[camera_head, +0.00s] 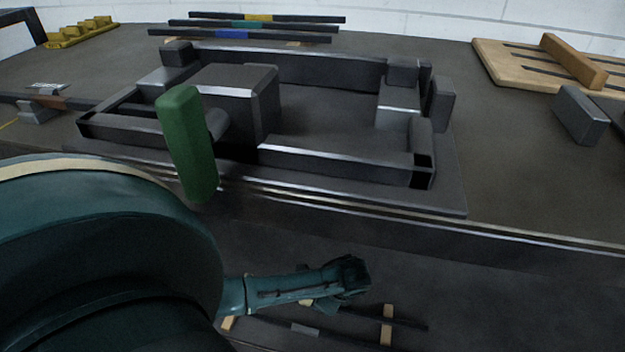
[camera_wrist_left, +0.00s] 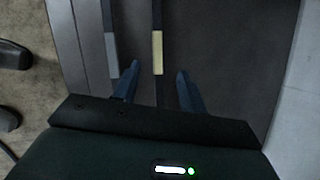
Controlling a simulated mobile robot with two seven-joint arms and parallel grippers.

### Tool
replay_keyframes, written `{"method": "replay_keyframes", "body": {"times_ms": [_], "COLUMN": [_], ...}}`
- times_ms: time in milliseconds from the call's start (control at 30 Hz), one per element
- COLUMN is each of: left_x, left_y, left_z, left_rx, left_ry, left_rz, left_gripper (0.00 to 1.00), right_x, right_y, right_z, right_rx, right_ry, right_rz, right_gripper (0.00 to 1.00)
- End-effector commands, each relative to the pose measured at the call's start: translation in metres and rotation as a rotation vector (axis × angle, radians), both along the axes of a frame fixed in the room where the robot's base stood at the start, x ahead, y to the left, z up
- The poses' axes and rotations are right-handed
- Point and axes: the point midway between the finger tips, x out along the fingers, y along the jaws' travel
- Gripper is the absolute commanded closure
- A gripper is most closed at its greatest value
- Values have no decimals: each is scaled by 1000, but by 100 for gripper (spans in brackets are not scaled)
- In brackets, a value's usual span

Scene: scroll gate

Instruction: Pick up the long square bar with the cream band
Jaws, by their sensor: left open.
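The long square bar with the cream band (camera_wrist_left: 157,52) shows in the left wrist view as a thin dark bar running up the picture. Its cream band lies between the two fingers of my left gripper (camera_wrist_left: 158,68), which is open with a gap on both sides. A second dark bar with a grey band (camera_wrist_left: 112,55) lies to its left, near the left fingertip. My right gripper is not in view.
Light wooden supports (camera_head: 387,325) carry the low bars. Above stands a worktop with a dark gate frame (camera_head: 340,163) and a green handle (camera_head: 188,145). Bars with coloured bands (camera_head: 260,24) lie at the back. A slotted wooden board (camera_head: 505,62) is at right.

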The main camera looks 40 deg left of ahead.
Motion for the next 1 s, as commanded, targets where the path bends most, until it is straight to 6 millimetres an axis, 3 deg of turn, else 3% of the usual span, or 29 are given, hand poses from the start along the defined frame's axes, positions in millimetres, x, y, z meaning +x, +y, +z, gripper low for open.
{"method": "replay_keyframes", "body": {"times_ms": [33,267,467,600,867,1000], "left_x": [0,0,-2,-2,-1,-1], "left_y": [3,7,14,22,23,23], "left_z": [-9,-19,-47,-62,-62,-62], "left_rx": [1,0,1,1,-1,-1], "left_ry": [1,0,1,0,-1,-1], "left_rz": [1,1,1,0,-1,-1], "left_gripper": [58,58,58,58,59,70], "right_x": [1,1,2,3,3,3], "right_y": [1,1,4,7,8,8], "right_z": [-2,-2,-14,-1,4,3], "right_rx": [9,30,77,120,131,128], "right_ry": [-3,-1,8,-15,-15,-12], "right_rz": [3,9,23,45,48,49], "right_gripper": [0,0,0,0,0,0]}}
